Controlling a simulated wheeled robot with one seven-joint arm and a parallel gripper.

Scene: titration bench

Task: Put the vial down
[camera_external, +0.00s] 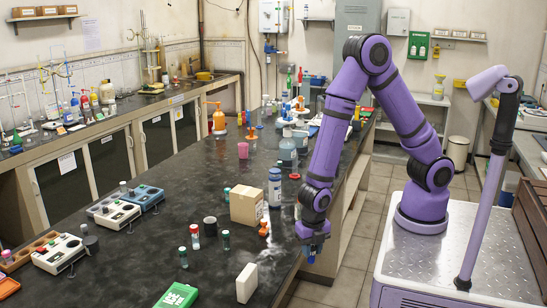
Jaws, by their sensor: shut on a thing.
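My gripper (312,254) points down at the right edge of the dark bench (215,275), low and close to the edge. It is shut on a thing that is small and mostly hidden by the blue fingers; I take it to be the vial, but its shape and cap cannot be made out. Whether its bottom touches anything cannot be told. Other small vials stand upright on the bench to the left: one with a red cap (195,238), a dark green one (226,240) and a teal one (227,195).
A cardboard box (246,205), an orange piece (263,228) and a blue-white bottle (275,187) stand left of my gripper. A white block (247,283) and a green case (177,296) are at the front.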

